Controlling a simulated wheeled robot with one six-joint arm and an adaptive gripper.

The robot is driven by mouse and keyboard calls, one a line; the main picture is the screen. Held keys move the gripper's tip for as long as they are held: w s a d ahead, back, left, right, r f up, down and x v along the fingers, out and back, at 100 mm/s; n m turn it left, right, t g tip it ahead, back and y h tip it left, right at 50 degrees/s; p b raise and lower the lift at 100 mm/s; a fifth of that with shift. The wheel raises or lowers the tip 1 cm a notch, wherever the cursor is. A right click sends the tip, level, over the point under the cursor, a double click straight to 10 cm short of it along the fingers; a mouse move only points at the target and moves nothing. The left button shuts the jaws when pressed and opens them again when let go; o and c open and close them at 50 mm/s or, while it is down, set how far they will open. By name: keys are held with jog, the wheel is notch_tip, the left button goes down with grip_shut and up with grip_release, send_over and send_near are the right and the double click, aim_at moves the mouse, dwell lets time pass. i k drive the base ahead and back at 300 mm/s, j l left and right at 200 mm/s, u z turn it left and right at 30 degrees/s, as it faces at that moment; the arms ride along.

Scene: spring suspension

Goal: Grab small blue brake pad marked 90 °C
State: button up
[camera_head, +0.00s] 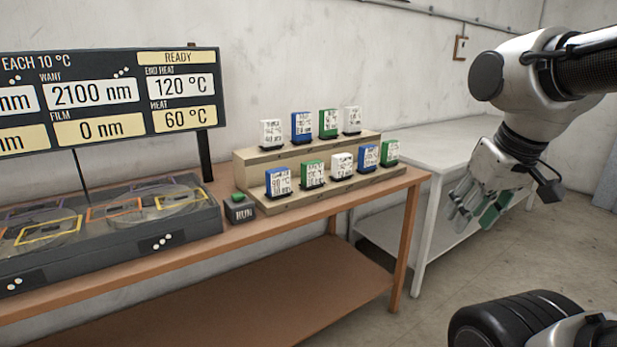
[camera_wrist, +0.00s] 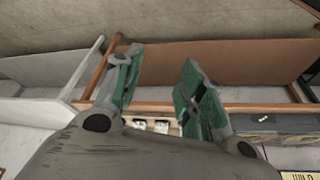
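Several small blocks with white labelled faces stand in two rows on a stepped wooden rack (camera_head: 330,187). Three have blue bodies: one at the front left (camera_head: 279,182), one in the back row (camera_head: 302,127) and one at the front right (camera_head: 366,158). The front-left label seems to read 90, but the print is too small to be sure. My gripper (camera_head: 477,207) hangs in the air right of the rack, well apart from the blocks. In the wrist view my gripper (camera_wrist: 156,88) has its two green-padded fingers spread, with nothing held between them.
The rack stands on a brown table (camera_head: 290,222). Left of it are a RUN box with a green button (camera_head: 238,207) and a dark machine (camera_head: 110,250) under a display board (camera_head: 107,100). A pale table (camera_head: 432,143) stands behind on the right. The space between gripper and rack looks clear.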

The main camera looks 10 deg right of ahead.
aim_at(279, 180)
jog(key=i+j+u, duration=0.1)
jog(key=i, duration=0.5)
jog(key=i+j+u, duration=0.1)
jog(key=i, duration=0.5)
